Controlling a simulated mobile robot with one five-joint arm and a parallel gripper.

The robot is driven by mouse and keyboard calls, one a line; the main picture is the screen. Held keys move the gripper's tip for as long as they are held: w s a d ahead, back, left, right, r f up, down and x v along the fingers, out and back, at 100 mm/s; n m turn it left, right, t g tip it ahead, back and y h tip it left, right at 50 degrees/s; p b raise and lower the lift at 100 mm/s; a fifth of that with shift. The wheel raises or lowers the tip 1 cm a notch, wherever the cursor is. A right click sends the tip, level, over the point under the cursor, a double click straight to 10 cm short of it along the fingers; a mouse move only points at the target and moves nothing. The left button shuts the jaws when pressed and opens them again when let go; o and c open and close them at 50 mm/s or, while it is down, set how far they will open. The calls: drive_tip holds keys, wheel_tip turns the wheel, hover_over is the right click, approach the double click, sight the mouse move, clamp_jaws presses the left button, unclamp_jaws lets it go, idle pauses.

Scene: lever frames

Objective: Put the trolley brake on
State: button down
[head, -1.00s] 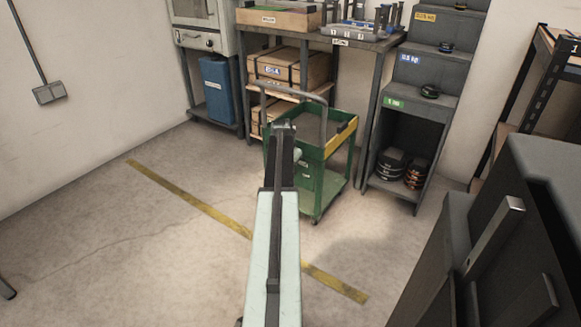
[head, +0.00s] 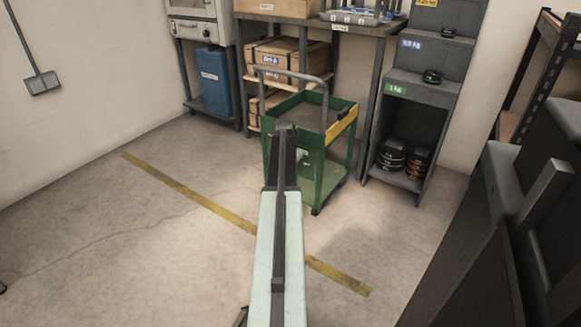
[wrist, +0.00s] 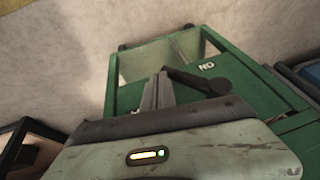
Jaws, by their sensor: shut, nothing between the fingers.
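The green trolley (head: 340,160) with a grey push handle and a yellow edge strip stands on the floor ahead. My arm hides part of its near side. My gripper (head: 285,128) is in front of the trolley's near end in the head view. In the wrist view, my gripper (wrist: 160,88) is shut and empty, pointing at the green end panel (wrist: 235,70) of the trolley. A dark lever (wrist: 198,82) lies slanted on that panel just right of the fingertips, by white lettering reading "NO". I cannot tell whether the fingers touch the lever.
A workbench (head: 360,32) with crates below stands behind the trolley. A grey stepped shelf unit (head: 425,105) stands close on its right, a blue bin (head: 215,85) behind to the left. A dark cabinet (head: 480,250) is near right. Floor on the left is clear, crossed by a yellow line (head: 200,205).

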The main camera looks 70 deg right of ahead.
drive_tip(key=shift+w+d+f+b, duration=0.1)
drive_tip(key=shift+w+f+b, duration=0.3)
drive_tip(key=shift+f+b, duration=0.2)
drive_tip(key=shift+w+d+f+b, duration=0.1)
drive_tip(key=shift+w+f+b, duration=0.35)
drive_tip(key=shift+f, duration=0.25)
drive_tip(key=shift+a, duration=0.1)
drive_tip(key=s+a+r+p, duration=0.2)
drive_tip(key=s+a, duration=0.1)
drive_tip(key=s, duration=0.2)
drive_tip(key=s+a+r+p, duration=0.2)
drive_tip(key=s+a, duration=0.1)
drive_tip(key=s, duration=0.3)
drive_tip(key=shift+s+a+r, duration=0.2)
drive_tip(key=shift+a+r, duration=0.05)
drive_tip(key=shift+r, duration=0.05)
